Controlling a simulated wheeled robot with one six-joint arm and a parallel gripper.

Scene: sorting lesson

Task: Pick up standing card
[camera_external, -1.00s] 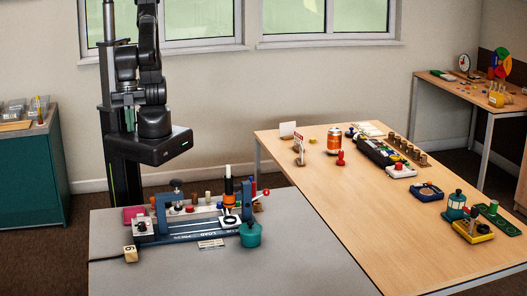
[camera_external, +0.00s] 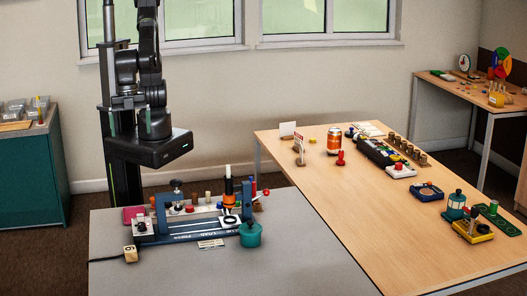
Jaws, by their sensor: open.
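A small upright card (camera_external: 299,143) with red and white on its face stands in a brown base near the far left part of the wooden table. A plain white card (camera_external: 288,129) also stands upright just behind it, to its left. I cannot tell which one is the task's standing card. My gripper (camera_external: 130,121) hangs from my folded arm at the left, far from both cards. Its two greenish fingers are spread apart with nothing between them.
The wooden table (camera_external: 340,225) also holds an orange can (camera_external: 334,141), a red peg piece (camera_external: 340,158) and a dark tray (camera_external: 376,150). A grey table (camera_external: 290,265) in front carries a blue fixture (camera_external: 185,236) and a teal pot (camera_external: 250,235). The wooden table's near left area is clear.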

